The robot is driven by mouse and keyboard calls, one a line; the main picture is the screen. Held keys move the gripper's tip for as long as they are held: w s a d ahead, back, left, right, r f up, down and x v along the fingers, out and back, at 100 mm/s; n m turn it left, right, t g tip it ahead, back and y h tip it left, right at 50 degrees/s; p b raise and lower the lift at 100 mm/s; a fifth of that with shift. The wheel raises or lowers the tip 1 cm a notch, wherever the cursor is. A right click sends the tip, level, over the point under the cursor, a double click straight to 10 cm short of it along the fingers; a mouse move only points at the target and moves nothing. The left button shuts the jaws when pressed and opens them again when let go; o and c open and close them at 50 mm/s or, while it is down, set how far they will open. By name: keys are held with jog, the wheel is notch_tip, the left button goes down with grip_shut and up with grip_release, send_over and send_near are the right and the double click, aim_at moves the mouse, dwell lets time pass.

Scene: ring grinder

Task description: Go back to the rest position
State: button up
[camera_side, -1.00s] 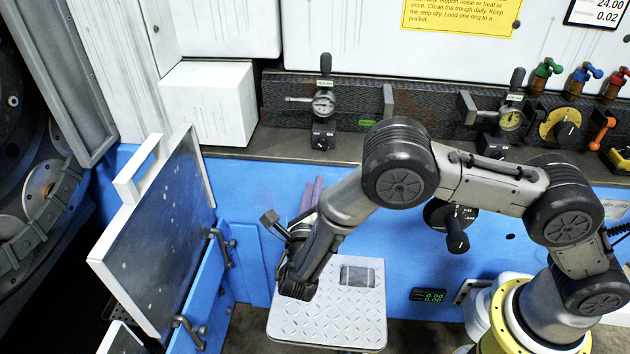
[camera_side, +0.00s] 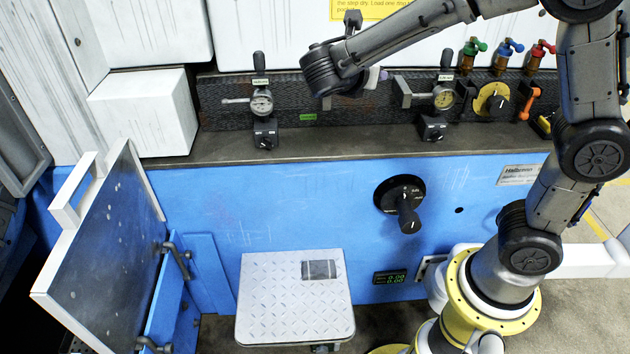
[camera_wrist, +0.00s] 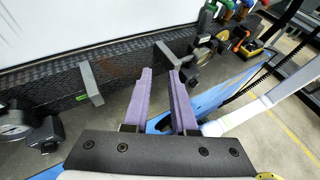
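My gripper (camera_side: 376,75) is raised in front of the dark textured rail, between the two dial gauges, in the side view; my wrist mostly hides it there. In the wrist view its two purple fingers (camera_wrist: 161,72) stand apart with nothing between them, so it is open and empty. My arm is lifted well above the diamond-plate step (camera_side: 262,300). The fingers seem clear of the rail, but the exact distance cannot be told.
Left dial gauge (camera_side: 262,102) and right dial gauge (camera_side: 443,98) stand along the ledge. Red, blue and green valves (camera_side: 508,48) are at the right. A black rotary handle (camera_side: 407,205) sticks out of the blue front. An open door panel (camera_side: 105,250) stands at left.

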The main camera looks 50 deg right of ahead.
jog(key=s+d+m+y, duration=0.2)
jog(key=s+m+y, duration=0.55)
jog(key=s, duration=0.75)
jog(key=s+a+f+m+t+y, duration=0.2)
jog(key=s+a+f+m+y, duration=0.2)
jog(key=a+m, duration=0.7)
jog(key=shift+s+f+m+t+y, duration=0.15)
jog(key=shift+s+m+t+y, duration=0.3)
jog(key=shift+m+y, duration=0.55)
